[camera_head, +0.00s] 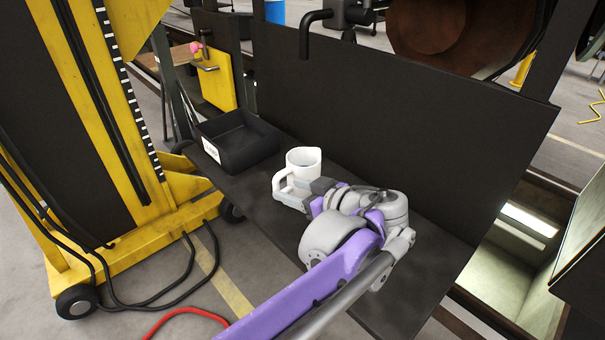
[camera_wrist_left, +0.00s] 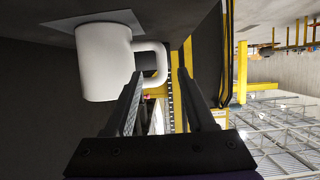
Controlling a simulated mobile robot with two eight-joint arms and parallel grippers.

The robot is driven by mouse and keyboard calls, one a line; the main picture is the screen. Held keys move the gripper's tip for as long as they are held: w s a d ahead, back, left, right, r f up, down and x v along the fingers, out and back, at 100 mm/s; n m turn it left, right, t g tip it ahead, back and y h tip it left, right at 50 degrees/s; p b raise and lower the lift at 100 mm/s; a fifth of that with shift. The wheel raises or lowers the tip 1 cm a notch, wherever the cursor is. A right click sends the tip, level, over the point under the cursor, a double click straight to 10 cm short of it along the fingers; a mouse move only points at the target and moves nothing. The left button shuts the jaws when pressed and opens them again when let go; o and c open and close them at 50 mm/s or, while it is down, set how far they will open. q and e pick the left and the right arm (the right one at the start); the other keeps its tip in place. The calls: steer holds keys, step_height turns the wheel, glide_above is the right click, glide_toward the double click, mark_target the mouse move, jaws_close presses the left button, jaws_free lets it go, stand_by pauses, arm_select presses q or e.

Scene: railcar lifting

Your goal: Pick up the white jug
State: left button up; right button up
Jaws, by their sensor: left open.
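The white jug (camera_head: 304,164) stands upright on the dark bench top, with its handle on the left, near side in the head view. In the left wrist view the jug (camera_wrist_left: 104,62) appears upside down at upper left, its handle (camera_wrist_left: 164,62) toward the middle. My left gripper (camera_head: 291,197) is open at the handle's near side in the head view. In the left wrist view the fingers of my left gripper (camera_wrist_left: 160,74) appear on either side of the handle's outer part. Contact cannot be told. My right gripper is not in view.
A black open bin (camera_head: 237,143) with a white label stands left of the jug on the dark bench (camera_head: 262,190). A dark upright panel (camera_head: 400,130) rises behind. A yellow lifting column (camera_head: 110,110) stands at left, with cables on the floor. Bare bench lies between bin and jug.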

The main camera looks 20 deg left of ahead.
arm_select(q)
steer(key=x, duration=0.2)
steer(key=shift+s+a+f, duration=0.1)
steer(key=shift+a+f, duration=0.05)
steer(key=shift+a, duration=0.2)
steer(key=b+x, duration=0.1)
steer(key=x, duration=0.5)
steer(key=shift+a+f, duration=0.1)
steer(key=shift+f, duration=0.05)
steer(key=shift+c, duration=0.3)
jaws_close()
stand_by(0.7)
